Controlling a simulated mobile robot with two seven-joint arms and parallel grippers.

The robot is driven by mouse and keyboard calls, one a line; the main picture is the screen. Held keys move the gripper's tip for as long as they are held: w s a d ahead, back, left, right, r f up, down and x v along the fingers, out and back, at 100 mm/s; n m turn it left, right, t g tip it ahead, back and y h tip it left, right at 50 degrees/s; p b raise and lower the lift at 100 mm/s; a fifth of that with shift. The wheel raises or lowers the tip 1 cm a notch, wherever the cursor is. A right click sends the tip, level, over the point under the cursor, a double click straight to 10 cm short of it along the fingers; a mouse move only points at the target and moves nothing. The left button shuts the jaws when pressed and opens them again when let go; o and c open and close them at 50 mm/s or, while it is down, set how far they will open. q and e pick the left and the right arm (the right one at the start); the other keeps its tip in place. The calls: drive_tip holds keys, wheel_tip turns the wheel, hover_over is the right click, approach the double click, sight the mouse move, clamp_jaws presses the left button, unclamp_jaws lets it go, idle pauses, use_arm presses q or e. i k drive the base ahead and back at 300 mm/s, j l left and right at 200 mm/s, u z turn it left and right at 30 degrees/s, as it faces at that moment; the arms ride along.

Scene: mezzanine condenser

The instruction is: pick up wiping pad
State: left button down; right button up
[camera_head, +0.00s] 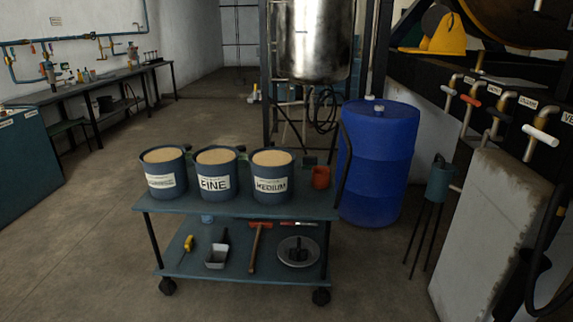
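I cannot pick out a wiping pad for certain. A wheeled blue-grey cart (235,208) stands ahead with three labelled tubs of tan material on its top: the left tub (163,172), the "FINE" tub (215,174) and the "MEDIUM" tub (272,176). An orange-red cup (320,177) sits at the top's right end. On the lower shelf are a yellow item (188,243), a small metal scoop or pan (217,257), a red-headed long-handled tool (255,245) and a round grey dish (298,251) with a dark item on it. Neither gripper shows.
A blue drum (378,165) stands right behind the cart. A pale block (485,225) and pipes with labelled valve handles (540,135) line the right side. A bench (95,95) runs along the left wall. The floor left of the cart is clear.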

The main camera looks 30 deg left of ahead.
sight(309, 162)
drive_tip(key=u, duration=0.7)
drive_tip(key=i+j+u, duration=0.35)
drive_tip(key=j+u, duration=0.15)
drive_tip(key=i+j+u, duration=0.75)
drive_tip(key=i+u, duration=0.7)
drive_tip(key=i+j+u, duration=0.1)
drive_tip(key=i+u, duration=0.2)
drive_tip(key=i, duration=0.35)
drive_tip(key=i+l+u, duration=0.1)
drive_tip(key=i+u, duration=0.2)
drive_tip(key=i, duration=0.35)
drive_tip(key=i+z, duration=0.45)
drive_tip(key=i+j+z, duration=0.2)
drive_tip(key=i+z, duration=0.2)
drive_tip(key=i, duration=0.25)
drive_tip(key=i+l+z, duration=0.1)
drive_tip(key=i+z, duration=0.85)
drive_tip(key=z, duration=0.15)
drive_tip(key=i+z, duration=0.25)
drive_tip(key=i, duration=0.4)
drive_tip(key=i+z, duration=0.25)
drive_tip(key=i, duration=0.35)
